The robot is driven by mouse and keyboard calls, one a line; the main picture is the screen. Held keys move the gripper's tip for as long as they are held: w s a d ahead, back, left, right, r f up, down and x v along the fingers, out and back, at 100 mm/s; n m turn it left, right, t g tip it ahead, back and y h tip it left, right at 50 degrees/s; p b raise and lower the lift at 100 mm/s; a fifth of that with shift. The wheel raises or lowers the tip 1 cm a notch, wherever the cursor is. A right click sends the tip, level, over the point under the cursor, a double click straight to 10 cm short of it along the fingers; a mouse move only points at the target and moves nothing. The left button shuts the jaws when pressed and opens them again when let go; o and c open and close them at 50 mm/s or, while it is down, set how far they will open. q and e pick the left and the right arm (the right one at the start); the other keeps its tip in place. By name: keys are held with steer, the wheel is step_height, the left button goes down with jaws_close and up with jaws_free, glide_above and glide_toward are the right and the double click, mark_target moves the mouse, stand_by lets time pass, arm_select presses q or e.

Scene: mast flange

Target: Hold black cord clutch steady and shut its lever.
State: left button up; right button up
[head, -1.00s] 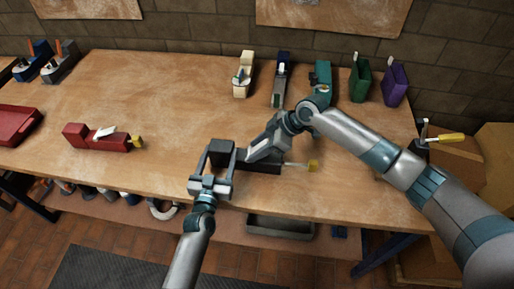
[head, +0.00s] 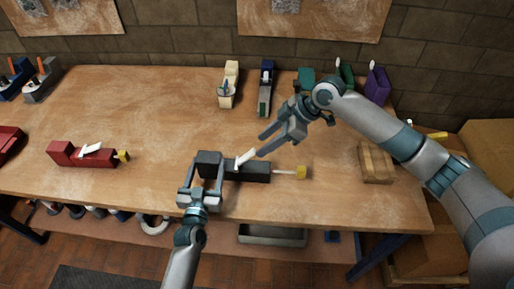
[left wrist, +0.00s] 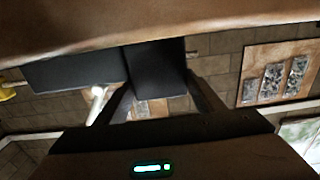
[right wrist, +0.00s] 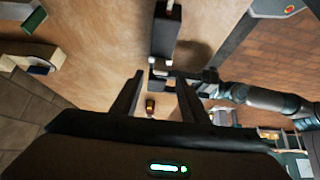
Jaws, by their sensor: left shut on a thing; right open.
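The black cord clutch (head: 248,171) lies near the table's front edge, with a yellow-tipped cord end (head: 301,172) at its right. Its white lever (head: 245,158) slants up from the top of the body. My left gripper (head: 208,172) is shut on the clutch's left end block; the left wrist view shows this dark block (left wrist: 158,70) between the fingers. My right gripper (head: 262,146) is open and empty, just above and right of the lever; whether a finger touches it I cannot tell. The right wrist view shows the clutch body (right wrist: 165,38) beyond the open fingers.
A red clutch (head: 85,155) with a white lever lies at left. Cream (head: 229,86), navy (head: 265,88) and purple (head: 377,86) pieces stand along the back. A wooden block (head: 376,163) sits at right.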

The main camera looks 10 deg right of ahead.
steer(key=shift+s+d+r, duration=0.15)
steer(key=shift+d+r, duration=0.25)
steer(key=shift+r, duration=0.15)
steer(key=c, duration=0.7)
steer(key=shift+a+r, duration=0.2)
steer(key=shift+r, duration=0.05)
jaws_close()
steer(key=w+a+r+h, duration=0.1)
steer(key=a+r, duration=0.3)
steer(key=r, duration=0.4)
steer(key=shift+a+g+h, duration=0.15)
steer(key=shift+g+h, duration=0.15)
steer(key=shift+h, duration=0.5)
